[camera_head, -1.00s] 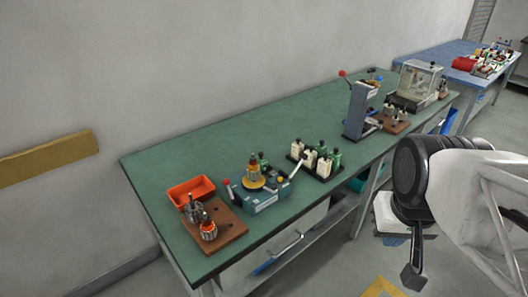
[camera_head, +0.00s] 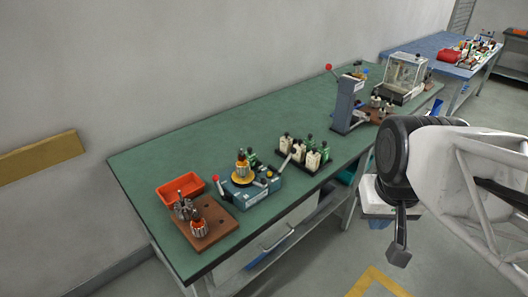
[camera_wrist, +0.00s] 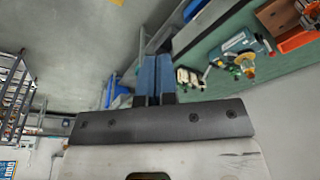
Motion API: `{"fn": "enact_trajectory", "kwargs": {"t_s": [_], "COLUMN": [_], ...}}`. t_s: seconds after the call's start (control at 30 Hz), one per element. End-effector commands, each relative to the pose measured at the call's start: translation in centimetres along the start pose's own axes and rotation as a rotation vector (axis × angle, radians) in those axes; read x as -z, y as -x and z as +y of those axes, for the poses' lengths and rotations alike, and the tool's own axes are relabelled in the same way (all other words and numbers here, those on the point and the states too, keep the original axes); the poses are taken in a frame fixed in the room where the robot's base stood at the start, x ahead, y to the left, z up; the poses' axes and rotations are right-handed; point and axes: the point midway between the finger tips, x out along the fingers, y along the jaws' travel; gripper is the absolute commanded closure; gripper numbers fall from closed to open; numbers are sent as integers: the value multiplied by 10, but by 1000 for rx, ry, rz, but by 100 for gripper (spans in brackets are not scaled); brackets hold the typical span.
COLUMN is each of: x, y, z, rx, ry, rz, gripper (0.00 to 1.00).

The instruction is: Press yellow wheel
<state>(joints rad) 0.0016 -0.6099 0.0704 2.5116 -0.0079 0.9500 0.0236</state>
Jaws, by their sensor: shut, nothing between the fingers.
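The yellow wheel (camera_head: 242,178) is a flat disc on top of a blue machine (camera_head: 256,191) on the green bench, with an orange-and-metal part standing on it. It also shows small in the wrist view (camera_wrist: 248,70), at the upper right. My gripper (camera_wrist: 154,78) shows in the wrist view as two blue fingers shut together with nothing between them. It is well apart from the wheel and the bench machine. In the head view my arm is at the right, in front of the bench.
A clear-walled box (camera_head: 406,75) stands farther back. The bench's middle rear is clear.

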Motion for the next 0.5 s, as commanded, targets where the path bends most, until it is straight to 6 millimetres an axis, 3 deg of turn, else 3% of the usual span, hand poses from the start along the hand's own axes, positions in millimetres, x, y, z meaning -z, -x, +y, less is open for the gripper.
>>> {"fn": "enact_trajectory", "kwargs": {"t_s": [0.5], "x": [73], "y": [2], "z": [-19], "rx": [17], "ry": [-8], "rz": [-81], "gripper": [100]}}
